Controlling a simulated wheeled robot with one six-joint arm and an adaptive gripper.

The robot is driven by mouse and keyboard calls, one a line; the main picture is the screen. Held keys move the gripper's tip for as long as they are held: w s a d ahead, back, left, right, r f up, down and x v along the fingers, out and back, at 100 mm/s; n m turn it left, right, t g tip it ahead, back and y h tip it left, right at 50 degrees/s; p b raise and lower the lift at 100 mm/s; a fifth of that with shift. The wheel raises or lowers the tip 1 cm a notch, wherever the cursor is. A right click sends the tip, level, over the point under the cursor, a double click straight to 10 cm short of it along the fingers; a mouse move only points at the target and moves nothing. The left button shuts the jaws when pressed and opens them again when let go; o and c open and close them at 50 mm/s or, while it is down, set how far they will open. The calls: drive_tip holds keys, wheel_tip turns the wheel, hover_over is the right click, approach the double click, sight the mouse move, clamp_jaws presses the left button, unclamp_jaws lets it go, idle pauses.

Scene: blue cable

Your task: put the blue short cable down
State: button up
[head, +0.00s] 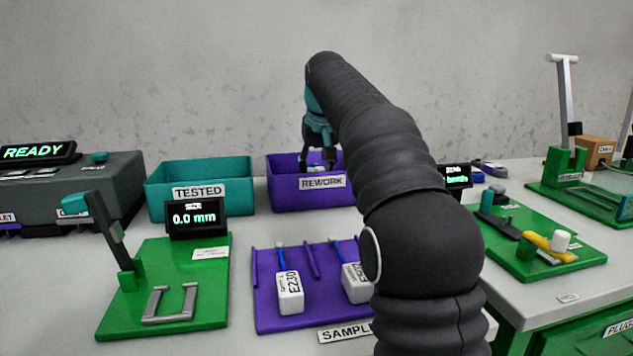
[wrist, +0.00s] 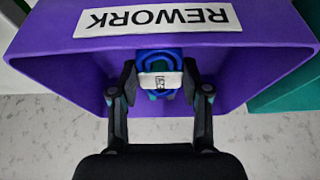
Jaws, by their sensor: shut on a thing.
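My gripper (head: 318,158) is over the purple REWORK box (head: 308,198) in the head view, with its fingers reaching down inside the rim. In the wrist view my gripper (wrist: 160,88) is shut on the blue cable (wrist: 158,58), which shows as a coil with a white label between the fingertips. The cable is at the mouth of the REWORK box (wrist: 70,70). I cannot tell whether it touches the box floor. In the head view the held cable is mostly hidden by the fingers and the box front.
The teal TESTED box (head: 228,180) stands just left of the REWORK box. In front are a purple sample tray (head: 318,318) with two white-tagged blue cables, a green fixture (head: 215,306) and a 0.0 mm display (head: 196,218). A second green fixture (head: 580,258) is at right.

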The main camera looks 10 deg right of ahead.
drive_tip(key=shift+f, duration=0.85)
drive_tip(key=shift+f+b, duration=0.4)
drive_tip(key=shift+f, duration=0.2)
drive_tip(key=o, duration=1.3)
drive_tip(key=shift+c, duration=0.2)
drive_tip(key=p+v, duration=0.4)
drive_tip(key=v, duration=0.9)
drive_tip(key=shift+w+r, duration=0.15)
drive_tip(key=shift+w, duration=0.05)
